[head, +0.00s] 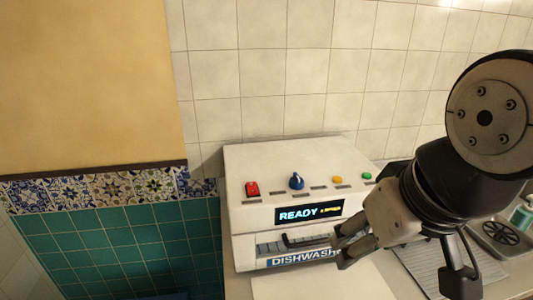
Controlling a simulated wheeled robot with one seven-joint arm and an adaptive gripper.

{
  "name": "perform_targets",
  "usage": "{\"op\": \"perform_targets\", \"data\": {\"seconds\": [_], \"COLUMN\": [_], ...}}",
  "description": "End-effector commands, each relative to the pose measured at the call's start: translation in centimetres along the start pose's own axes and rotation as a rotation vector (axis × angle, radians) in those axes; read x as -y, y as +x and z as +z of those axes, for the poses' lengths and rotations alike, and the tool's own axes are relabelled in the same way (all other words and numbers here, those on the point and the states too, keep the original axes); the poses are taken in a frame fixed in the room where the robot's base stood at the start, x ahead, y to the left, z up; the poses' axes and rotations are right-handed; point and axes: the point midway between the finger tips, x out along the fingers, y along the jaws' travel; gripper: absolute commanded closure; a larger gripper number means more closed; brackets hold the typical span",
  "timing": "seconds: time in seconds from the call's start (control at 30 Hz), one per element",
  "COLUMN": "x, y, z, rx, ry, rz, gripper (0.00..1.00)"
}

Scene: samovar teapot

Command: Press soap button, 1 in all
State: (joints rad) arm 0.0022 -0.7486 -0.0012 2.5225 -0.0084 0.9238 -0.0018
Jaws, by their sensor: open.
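A white dishwasher (290,174) stands against the tiled wall in the head view, its display (298,214) reading READY. Along its sloping top are a red button (252,189), a blue knob (296,181), a yellow button (337,180) and a green button (367,176). The small labels by them are too small to read, so I cannot tell which is the soap button. My gripper (341,246) is open and empty, in front of the right part of the dishwasher's front, lower in the picture than the buttons. It hides the end of the DISHWASHER lettering.
A ribbed grey surface (418,264) and a round dark drain (500,232) lie on the right, partly behind my arm. A green bottle (523,214) stands at the right edge. A pale flat surface (320,285) in front of the dishwasher is clear.

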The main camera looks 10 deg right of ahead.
Motion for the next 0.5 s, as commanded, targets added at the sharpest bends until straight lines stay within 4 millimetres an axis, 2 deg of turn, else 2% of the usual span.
{"op": "perform_targets", "data": {"seconds": [0.03, 0.23, 0.5], "x": [0.0, 0.0, 0.0], "y": [0.0, 0.0, 0.0], "z": [0.0, 0.0, 0.0], "rx": [0.0, 0.0, 0.0], "ry": [0.0, 0.0, 0.0], "rz": [0.0, 0.0, 0.0], "gripper": [0.54, 0.99, 1.0]}}
